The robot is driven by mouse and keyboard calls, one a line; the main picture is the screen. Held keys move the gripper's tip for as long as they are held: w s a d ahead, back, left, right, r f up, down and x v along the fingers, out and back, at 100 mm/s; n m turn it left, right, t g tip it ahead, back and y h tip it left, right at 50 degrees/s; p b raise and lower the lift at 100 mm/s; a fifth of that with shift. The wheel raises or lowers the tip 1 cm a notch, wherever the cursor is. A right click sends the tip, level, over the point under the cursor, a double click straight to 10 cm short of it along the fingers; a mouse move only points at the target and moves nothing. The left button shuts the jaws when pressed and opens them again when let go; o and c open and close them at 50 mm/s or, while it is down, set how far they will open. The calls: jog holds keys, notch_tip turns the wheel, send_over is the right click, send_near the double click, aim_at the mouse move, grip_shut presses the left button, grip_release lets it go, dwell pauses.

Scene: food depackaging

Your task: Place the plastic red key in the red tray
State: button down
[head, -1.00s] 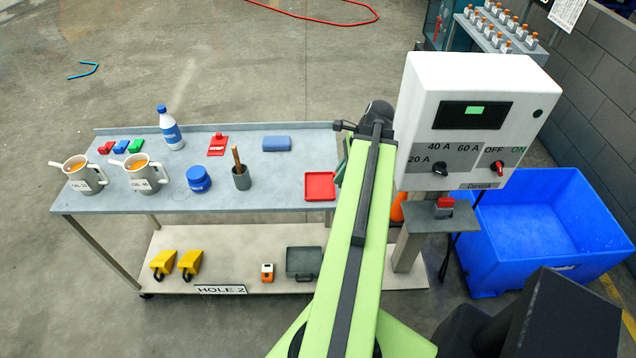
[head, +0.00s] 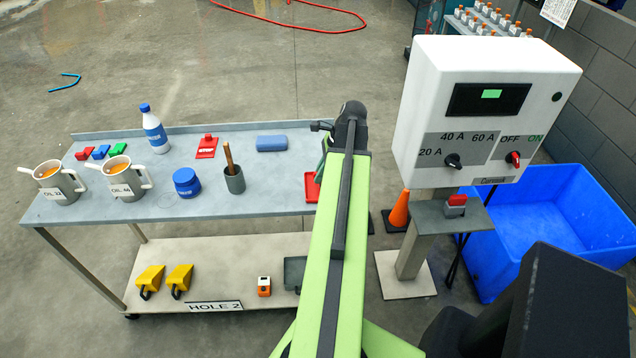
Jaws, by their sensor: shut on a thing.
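The red tray (head: 311,190) lies at the right end of the upper table, mostly covered by my arm. My arm's end reaches over this side of the table, but the jaws are hidden behind the arm. No red key shows clearly. Red pieces in view are a flat red piece with a raised part (head: 206,147) on the table, a small red block (head: 83,154) at the back left, and a red block (head: 457,199) on a grey box at the control post. I cannot tell if any is the key.
The table (head: 270,195) also carries two mugs, a bottle (head: 154,130), a blue jar (head: 187,184), a dark cup (head: 234,181) and a blue case (head: 271,143). A white control box (head: 480,110), an orange cone (head: 399,210) and a blue bin (head: 570,220) stand right.

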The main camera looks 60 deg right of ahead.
jog(key=shift+s+d, duration=0.1)
jog(key=shift+s, duration=0.1)
jog(key=shift+f, duration=0.25)
jog(key=c, duration=1.5)
grip_release()
jog(key=shift+r, duration=0.1)
jog(key=p+v, duration=1.1)
jog(key=v, duration=0.1)
jog(key=shift+r+p, duration=0.2)
jog(key=shift+p, duration=0.15)
jog(key=shift+w, duration=0.1)
